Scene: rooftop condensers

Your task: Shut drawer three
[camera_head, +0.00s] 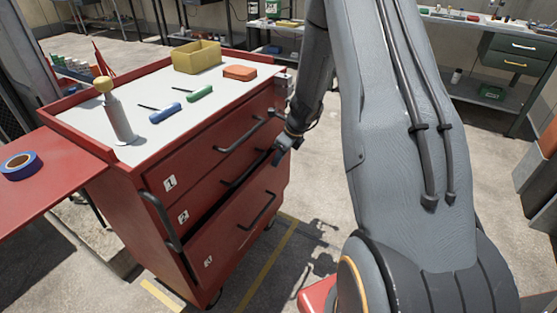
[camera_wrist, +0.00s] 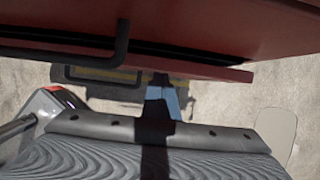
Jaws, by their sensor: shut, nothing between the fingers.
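Drawer three (camera_head: 235,235) is the bottom drawer of a red tool cart, marked with a 3 label. It stands out a little from the cart, with a dark gap along its top edge. Its dark bar handle (camera_head: 258,212) is on its front. My gripper (camera_head: 281,156) is shut and empty, near the right end of the drawer two handle (camera_head: 245,170), above and behind the drawer three handle in the picture. Whether it touches anything is unclear. In the wrist view, a red drawer front with a dark handle (camera_wrist: 122,45) fills the top, above my gripper (camera_wrist: 162,85).
Drawer one (camera_head: 215,155) appears shut. A side shelf holds blue tape (camera_head: 20,166).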

